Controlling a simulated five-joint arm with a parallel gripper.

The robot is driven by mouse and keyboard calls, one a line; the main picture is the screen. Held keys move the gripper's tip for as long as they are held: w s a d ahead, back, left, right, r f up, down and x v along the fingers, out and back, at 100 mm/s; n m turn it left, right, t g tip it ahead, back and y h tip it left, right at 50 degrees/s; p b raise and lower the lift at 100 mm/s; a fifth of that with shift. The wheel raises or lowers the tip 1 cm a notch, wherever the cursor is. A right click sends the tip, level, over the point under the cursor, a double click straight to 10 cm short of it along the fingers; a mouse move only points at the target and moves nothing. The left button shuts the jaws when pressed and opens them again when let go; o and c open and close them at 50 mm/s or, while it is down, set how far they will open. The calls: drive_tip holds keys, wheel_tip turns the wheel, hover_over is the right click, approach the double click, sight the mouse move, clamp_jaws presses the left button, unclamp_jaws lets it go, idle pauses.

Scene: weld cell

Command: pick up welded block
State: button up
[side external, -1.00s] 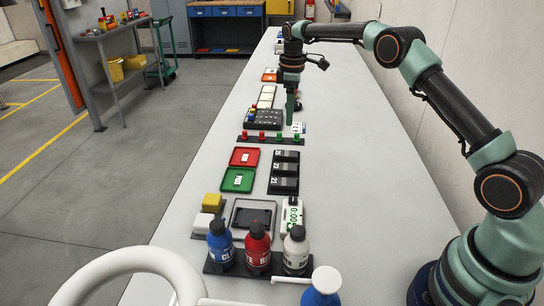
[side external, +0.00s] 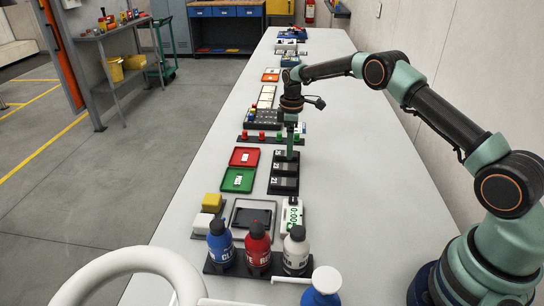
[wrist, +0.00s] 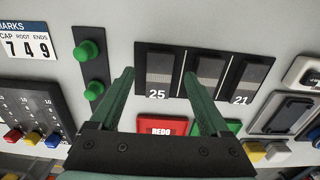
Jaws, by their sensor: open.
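A black rack (side external: 285,191) on the bench holds three dark grey blocks in a row. In the wrist view the block labelled 25 (wrist: 160,66) is at the left, an unread one (wrist: 208,68) in the middle, and the one labelled 21 (wrist: 253,74) at the right. My gripper (wrist: 160,75) is open and empty, its green fingertips on either side of block 25 in that view. In the side view my gripper (side external: 290,154) points down at the far end of the rack. Whether the fingers touch anything cannot be told.
A red tray (side external: 244,156) and a green tray (side external: 238,180) lie left of the rack. Green and red knobs on a strip (side external: 262,137) stand just beyond it. Bottles (side external: 258,250) and a white-green device (side external: 291,214) are nearer. The bench to the right is clear.

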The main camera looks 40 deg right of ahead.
drive_tip(key=shift+f, duration=0.95)
clamp_jaws()
drive_tip(key=shift+r, duration=0.1)
drive_tip(key=shift+r, duration=0.1)
